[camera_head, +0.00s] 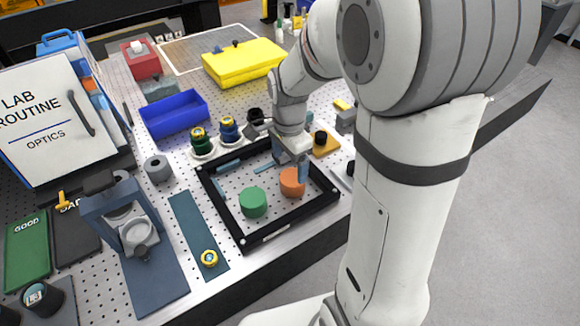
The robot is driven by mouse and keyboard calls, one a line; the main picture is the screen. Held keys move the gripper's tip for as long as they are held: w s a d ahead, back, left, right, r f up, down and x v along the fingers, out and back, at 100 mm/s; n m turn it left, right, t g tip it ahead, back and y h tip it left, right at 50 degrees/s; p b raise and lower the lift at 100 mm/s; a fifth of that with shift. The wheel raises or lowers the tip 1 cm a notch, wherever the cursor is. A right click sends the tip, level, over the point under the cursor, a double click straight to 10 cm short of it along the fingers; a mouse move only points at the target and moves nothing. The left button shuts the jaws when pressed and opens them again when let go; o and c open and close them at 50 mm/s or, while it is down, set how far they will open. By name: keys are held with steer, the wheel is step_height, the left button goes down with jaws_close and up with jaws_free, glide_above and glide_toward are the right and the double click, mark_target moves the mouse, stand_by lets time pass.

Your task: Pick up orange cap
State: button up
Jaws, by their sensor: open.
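The orange cap (291,184) sits inside a black square frame (248,239) on the perforated table, toward the frame's right side. It is a short round cylinder, partly covered by a gripper finger. My gripper (289,170) is open and points down at the cap from above. A bluish finger (303,172) shows at the cap's right edge. Whether the fingers touch the cap cannot be told. A green cap (253,202) of similar shape stands to the left inside the same frame.
A blue bin (175,115), a yellow case (243,63) and green and blue round parts (202,142) stand behind the frame. A grey-blue instrument (130,225) stands left. My arm hides the table's right side.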

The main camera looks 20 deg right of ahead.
mark_target(292, 177)
steer(key=f, duration=0.4)
steer(key=f+p, duration=0.1)
steer(key=f, duration=0.2)
steer(key=shift+s+d, duration=0.15)
steer(key=shift+d, duration=0.2)
steer(key=shift+c, duration=0.2)
steer(key=c, duration=1)
steer(key=shift+o, duration=0.2)
